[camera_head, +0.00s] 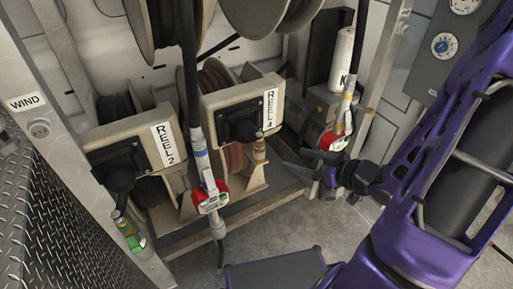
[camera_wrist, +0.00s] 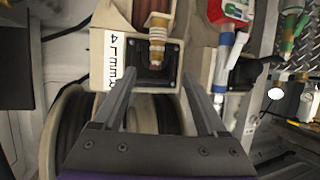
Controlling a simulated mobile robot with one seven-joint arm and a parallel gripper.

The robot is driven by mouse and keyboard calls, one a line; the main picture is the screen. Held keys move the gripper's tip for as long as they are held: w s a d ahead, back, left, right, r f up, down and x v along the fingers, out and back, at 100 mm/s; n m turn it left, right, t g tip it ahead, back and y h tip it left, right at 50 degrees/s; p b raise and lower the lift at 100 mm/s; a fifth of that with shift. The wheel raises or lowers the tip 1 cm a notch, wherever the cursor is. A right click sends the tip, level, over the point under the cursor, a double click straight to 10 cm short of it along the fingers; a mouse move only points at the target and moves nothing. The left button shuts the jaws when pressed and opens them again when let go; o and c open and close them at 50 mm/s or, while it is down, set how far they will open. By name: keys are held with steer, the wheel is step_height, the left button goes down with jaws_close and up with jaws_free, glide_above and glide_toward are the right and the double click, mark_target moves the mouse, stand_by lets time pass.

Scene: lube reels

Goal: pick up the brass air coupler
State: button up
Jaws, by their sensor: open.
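The brass air coupler (camera_head: 259,150) hangs at the front of the reel unit with the right-hand REEL label, below its dark outlet. It also shows in the wrist view (camera_wrist: 157,38), upper middle, beyond the fingertips and roughly centred between them. It looks brass with pale bands, on a reddish-brown hose. My gripper (camera_head: 291,160) is open and empty, to the right of the coupler and apart from it in the head view. In the wrist view my two fingers (camera_wrist: 159,74) point toward the coupler, one on each side of its line.
A red-and-white dispensing handle (camera_head: 211,197) hangs on a hose left of the coupler. A green-ended fitting (camera_head: 131,235) hangs under REEL 2. Another red-and-white handle (camera_head: 334,141) hangs behind my gripper. A dark flat panel (camera_head: 275,272) lies low in front.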

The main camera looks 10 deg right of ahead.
mark_target(263, 149)
steer(key=b+x, duration=0.2)
steer(key=x, duration=0.9)
steer(key=shift+w+f, duration=0.2)
steer(key=shift+f, duration=0.05)
steer(key=b+x, duration=0.1)
steer(key=x, duration=0.3)
steer(key=shift+w+d+f+b, duration=0.15)
steer(key=shift+f+b, duration=0.1)
steer(key=shift+b, duration=0.1)
steer(key=shift+w+a+f, duration=0.1)
steer(key=shift+w+a, duration=0.15)
steer(key=shift+w, duration=0.2)
jaws_close()
